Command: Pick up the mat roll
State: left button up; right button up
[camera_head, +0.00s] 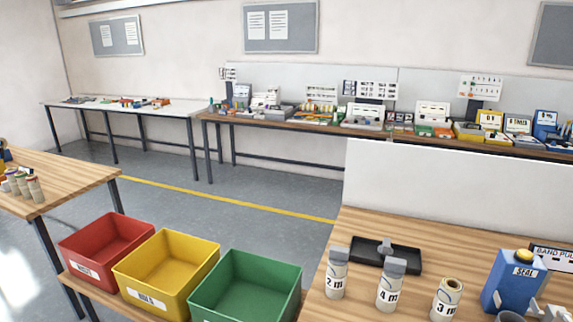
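The first two have grey pieces on top. Several smaller rolls (27,186) stand on another wooden table at the left edge. Neither of my grippers is in view.
A black tray (405,258) lies behind the rolls. A blue "SEAL" container (512,280) stands to their right. Red (85,238), yellow (147,249) and green (222,279) bins stand left of this table. A white panel (440,190) borders its back. Open floor (240,190) lies beyond.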

aim_at(446, 302)
jog(key=z, duration=1.3)
